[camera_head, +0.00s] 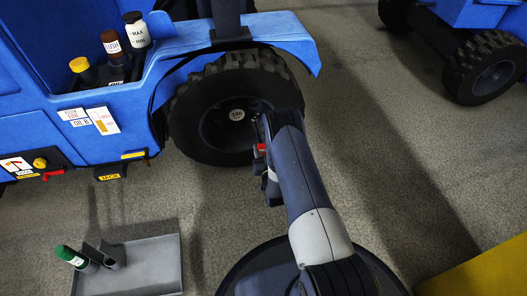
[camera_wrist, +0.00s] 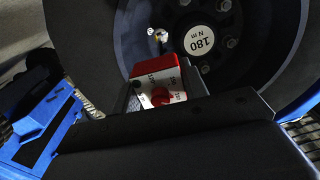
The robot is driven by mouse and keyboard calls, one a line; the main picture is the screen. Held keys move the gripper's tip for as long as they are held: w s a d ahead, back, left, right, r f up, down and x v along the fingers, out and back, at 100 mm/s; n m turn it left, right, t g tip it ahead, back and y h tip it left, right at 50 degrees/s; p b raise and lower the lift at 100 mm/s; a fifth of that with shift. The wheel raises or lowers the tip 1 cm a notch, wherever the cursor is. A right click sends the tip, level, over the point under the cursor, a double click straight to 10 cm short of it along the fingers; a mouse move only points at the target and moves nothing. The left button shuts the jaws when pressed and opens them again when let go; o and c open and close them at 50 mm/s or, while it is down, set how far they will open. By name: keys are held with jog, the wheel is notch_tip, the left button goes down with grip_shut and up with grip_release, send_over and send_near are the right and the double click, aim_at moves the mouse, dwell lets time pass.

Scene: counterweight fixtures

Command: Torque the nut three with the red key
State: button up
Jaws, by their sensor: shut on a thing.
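My gripper (camera_head: 263,158) is in front of the vehicle's wheel (camera_head: 186,112), low at its right side. Only a small red patch of the key (camera_head: 261,147) shows in the head view. In the wrist view the key points towards the wheel hub, whose white label (camera_wrist: 199,41) reads 180 N m. Several wheel nuts ring the label, one of them bright (camera_wrist: 231,43). I cannot read which is nut three, and whether the key touches a nut is hidden.
A grey tray (camera_head: 154,264) on the floor holds a green-capped tool (camera_head: 72,257) in a dark holder. A second blue vehicle's wheel (camera_head: 490,75) stands far right. The floor between is clear.

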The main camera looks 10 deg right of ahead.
jog(key=shift+w, duration=0.35)
dwell(0.7)
jog(key=m, duration=0.5)
jog(key=shift+m, duration=1.2)
jog(key=m, duration=0.4)
jog(key=shift+m, duration=0.4)
